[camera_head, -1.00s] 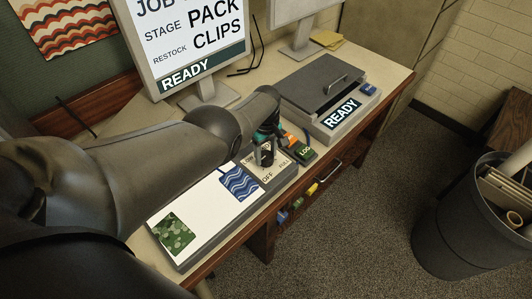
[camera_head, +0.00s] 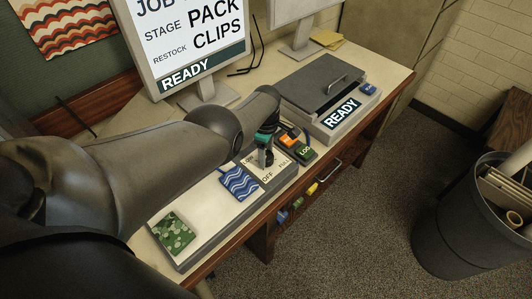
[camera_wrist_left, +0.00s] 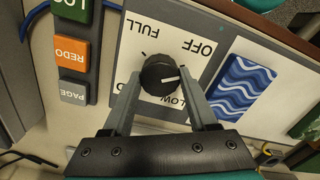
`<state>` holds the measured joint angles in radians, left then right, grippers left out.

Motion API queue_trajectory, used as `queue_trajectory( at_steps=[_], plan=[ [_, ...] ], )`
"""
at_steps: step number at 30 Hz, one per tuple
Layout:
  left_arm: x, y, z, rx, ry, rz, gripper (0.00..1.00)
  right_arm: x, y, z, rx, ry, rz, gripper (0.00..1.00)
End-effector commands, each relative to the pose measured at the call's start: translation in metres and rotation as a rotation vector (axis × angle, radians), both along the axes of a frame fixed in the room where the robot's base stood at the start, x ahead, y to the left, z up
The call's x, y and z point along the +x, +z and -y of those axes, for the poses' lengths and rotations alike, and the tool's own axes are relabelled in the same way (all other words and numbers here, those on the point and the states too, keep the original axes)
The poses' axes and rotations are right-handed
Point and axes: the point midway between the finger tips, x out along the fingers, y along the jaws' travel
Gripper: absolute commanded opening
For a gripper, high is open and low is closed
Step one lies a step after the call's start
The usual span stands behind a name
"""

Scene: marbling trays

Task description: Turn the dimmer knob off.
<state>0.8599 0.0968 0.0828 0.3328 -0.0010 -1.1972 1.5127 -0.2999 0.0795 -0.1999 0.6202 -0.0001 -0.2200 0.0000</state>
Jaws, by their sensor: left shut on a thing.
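The dimmer knob (camera_wrist_left: 160,76) is round and black, on a pale plate (camera_wrist_left: 122,62) marked FULL, LOW and OFF in the left wrist view. Its white pointer line points right in that view, between the LOW and OFF labels. My left gripper (camera_wrist_left: 161,80) is shut on the knob, with one finger on each side. In the head view my left gripper (camera_head: 265,158) comes down over the knob and mostly hides it. The flat light panel (camera_head: 208,219) beside the plate is a dull off-white. My right gripper is not in view.
A blue wave card (camera_head: 239,183) and a green patterned card (camera_head: 174,234) lie on the panel. Orange and green buttons (camera_head: 297,146) stand just right of the knob. A lidded grey box (camera_head: 325,85) is behind. A dark bin (camera_head: 460,220) stands on the floor.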

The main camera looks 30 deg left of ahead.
Motion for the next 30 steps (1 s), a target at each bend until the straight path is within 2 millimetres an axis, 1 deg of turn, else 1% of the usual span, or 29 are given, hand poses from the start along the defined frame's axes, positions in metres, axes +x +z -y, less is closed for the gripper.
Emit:
queue_trajectory(
  at_steps=[10, 11, 18, 26, 30],
  plan=[
    [0.001, 0.0009, -0.0002, -0.002, 0.008, 0.003, 0.03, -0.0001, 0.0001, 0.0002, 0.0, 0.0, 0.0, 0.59],
    [0.001, 0.0009, -0.0002, -0.002, 0.008, 0.003, 0.62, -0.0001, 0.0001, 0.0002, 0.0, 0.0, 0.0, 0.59],
    [0.0006, 0.0005, -0.0002, -0.001, 0.006, 0.002, 0.89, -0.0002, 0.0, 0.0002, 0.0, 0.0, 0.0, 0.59],
    [0.0002, 0.0008, -0.0001, -0.001, 0.004, 0.001, 0.89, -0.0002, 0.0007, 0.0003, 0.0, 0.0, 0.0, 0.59],
    [0.0004, 0.0077, 0.0, -0.001, 0.004, 0.001, 0.89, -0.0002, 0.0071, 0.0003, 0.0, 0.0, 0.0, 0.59]
  ],
)
